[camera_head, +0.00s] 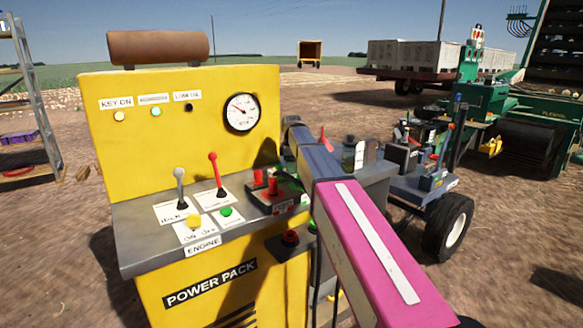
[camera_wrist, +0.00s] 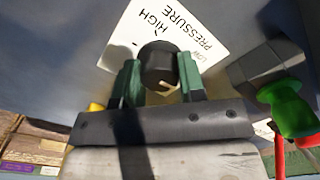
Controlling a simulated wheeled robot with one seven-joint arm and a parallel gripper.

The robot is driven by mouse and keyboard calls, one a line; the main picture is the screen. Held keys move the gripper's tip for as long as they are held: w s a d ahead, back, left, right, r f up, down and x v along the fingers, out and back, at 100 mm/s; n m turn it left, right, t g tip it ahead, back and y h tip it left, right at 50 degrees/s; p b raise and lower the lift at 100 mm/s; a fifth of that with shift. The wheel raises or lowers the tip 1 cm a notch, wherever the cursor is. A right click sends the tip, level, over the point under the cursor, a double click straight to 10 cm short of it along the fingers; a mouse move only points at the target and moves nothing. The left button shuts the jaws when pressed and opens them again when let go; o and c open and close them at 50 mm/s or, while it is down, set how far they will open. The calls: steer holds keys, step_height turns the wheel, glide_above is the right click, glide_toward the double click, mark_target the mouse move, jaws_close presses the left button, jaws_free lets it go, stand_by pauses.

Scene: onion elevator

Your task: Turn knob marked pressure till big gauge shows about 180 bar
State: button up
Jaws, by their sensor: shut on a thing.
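The black round knob (camera_wrist: 158,64) sits on a white label reading PRESSURE (camera_wrist: 194,32), with HIGH and LOW marks, in the wrist view. My gripper (camera_wrist: 160,80) is shut on the knob, one green finger on each side. A pale mark shows on the knob's near edge. In the head view the big gauge (camera_head: 241,112) has a white face and a red needle pointing to the upper left; its numbers are too small to read. My arm hides the knob and the gripper tips there.
The yellow power pack (camera_head: 185,85) carries a grey shelf with a grey lever (camera_head: 180,186), a red lever (camera_head: 216,172) and engine buttons. In the wrist view a green-handled control (camera_wrist: 289,108) is close at right. A wheeled cart (camera_head: 425,185) stands to the right.

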steer(key=m, duration=1.5)
steer(key=shift+m, duration=0.3)
steer(key=m, duration=0.3)
steer(key=shift+m, duration=0.3)
steer(key=m, duration=0.3)
steer(key=shift+m, duration=0.3)
steer(key=m, duration=0.3)
steer(key=shift+m, duration=2)
